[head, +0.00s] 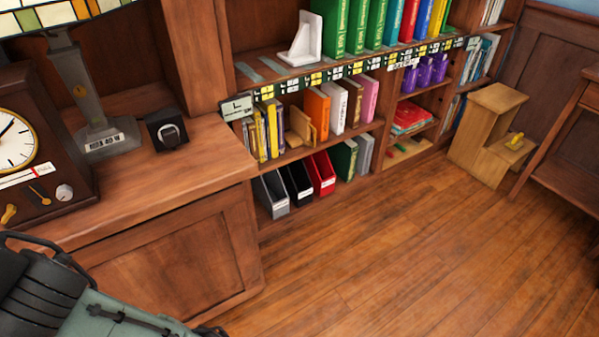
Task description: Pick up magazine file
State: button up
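Three magazine files stand side by side on the bottom shelf of the wood bookcase, at its left end. One is grey (272,194), one is black (297,183) and one is red (320,174). Their slanted open sides face out, and each has a pale label low on its front. They look empty, but their insides are dark. The grey one is nearest the cabinet side. My gripper is not in view.
Green and grey books (346,158) stand right of the files. The shelf above holds books (317,112) and a label sign (236,107). A wood cabinet (165,259) juts out at left. A step stool (487,135) stands at right. The floor (400,245) before the shelves is clear.

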aim_at(297, 182)
jog(key=i+l+u, duration=0.15)
jog(key=l, duration=0.3)
jog(key=i+l+u, duration=0.1)
jog(key=l, duration=0.35)
jog(key=i+l+u, duration=0.15)
jog(key=l, duration=0.35)
jog(key=i+l+u, duration=0.1)
jog(key=l, duration=0.4)
jog(key=i+l+u, duration=0.15)
jog(key=l, duration=0.35)
jog(key=i+l+u, duration=0.1)
jog(key=l, duration=0.4)
jog(key=i+l+u, duration=0.1)
jog(key=l, duration=0.3)
jog(key=i+l+u, duration=0.1)
jog(key=l, duration=0.3)
jog(key=l+u, duration=0.1)
jog(key=l, duration=0.3)
jog(key=i+l, duration=0.1)
jog(key=i, duration=0.65)
